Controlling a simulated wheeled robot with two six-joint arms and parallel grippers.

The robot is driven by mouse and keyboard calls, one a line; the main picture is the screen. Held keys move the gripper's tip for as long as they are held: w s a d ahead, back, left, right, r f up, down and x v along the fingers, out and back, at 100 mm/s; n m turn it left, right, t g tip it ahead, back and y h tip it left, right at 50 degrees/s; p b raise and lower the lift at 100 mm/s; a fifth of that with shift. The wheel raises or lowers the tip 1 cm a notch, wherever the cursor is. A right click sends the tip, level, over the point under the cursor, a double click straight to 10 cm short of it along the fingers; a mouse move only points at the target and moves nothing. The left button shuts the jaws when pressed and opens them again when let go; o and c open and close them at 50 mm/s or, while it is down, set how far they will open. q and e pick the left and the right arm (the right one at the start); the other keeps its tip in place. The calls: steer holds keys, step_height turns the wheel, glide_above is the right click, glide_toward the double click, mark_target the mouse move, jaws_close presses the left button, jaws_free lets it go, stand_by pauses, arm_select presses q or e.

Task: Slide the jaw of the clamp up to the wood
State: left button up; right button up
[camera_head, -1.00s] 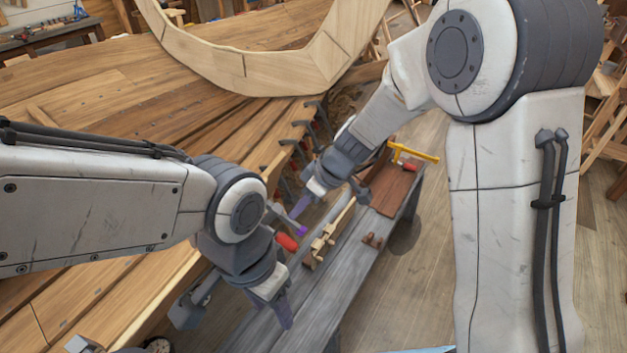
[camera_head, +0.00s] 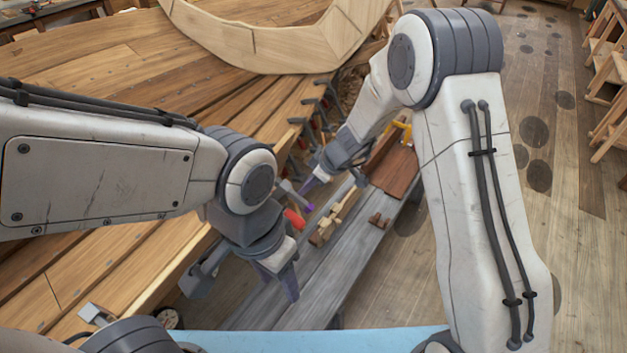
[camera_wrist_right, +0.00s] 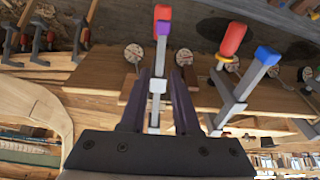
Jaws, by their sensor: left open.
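The clamp has a grey bar with a purple end (camera_head: 308,207) and a red handle (camera_head: 294,218), at the edge of the planked hull (camera_head: 190,120). In the right wrist view the clamp's bar (camera_wrist_right: 156,112) runs between my right gripper's fingers, with a pale grey block on it. My right gripper (camera_wrist_right: 160,85) is open around it, with gaps showing at the sides; contact cannot be told. In the head view my right gripper (camera_head: 312,183) is just above the clamp. My left gripper (camera_head: 278,280) is open and empty, nearer, above the grey bench. The jaw's gap to the wood is unclear.
More clamps (camera_head: 322,115) line the hull edge; one with red and blue ends (camera_wrist_right: 240,85) stands close to the right gripper. The grey bench (camera_head: 320,275) holds wooden pieces (camera_head: 330,225) and a brown box (camera_head: 395,170).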

mark_target(284, 183)
steer(key=shift+b+x, duration=2.5)
steer(key=shift+x, duration=0.65)
arm_select(q)
step_height(284, 183, down, 6)
steer(key=shift+f, duration=0.1)
arm_select(e)
steer(key=shift+c, duration=0.4)
arm_select(q)
steer(key=shift+r+p, duration=0.9)
arm_select(e)
steer(key=shift+w+a+r, duration=0.25)
steer(key=shift+w+a, duration=0.1)
steer(key=shift+a, duration=0.25)
steer(key=shift+w+a+r, duration=0.3)
steer(key=shift+w+a, duration=0.05)
steer(key=shift+a, duration=0.4)
arm_select(q)
steer(key=shift+r, duration=0.1)
steer(key=shift+r+p, duration=0.6)
steer(key=shift+p, duration=0.1)
arm_select(e)
steer(key=shift+w+a+r, duration=0.35)
steer(key=shift+a+r, duration=0.25)
steer(key=shift+r, duration=0.05)
arm_select(q)
steer(key=shift+f, duration=0.1)
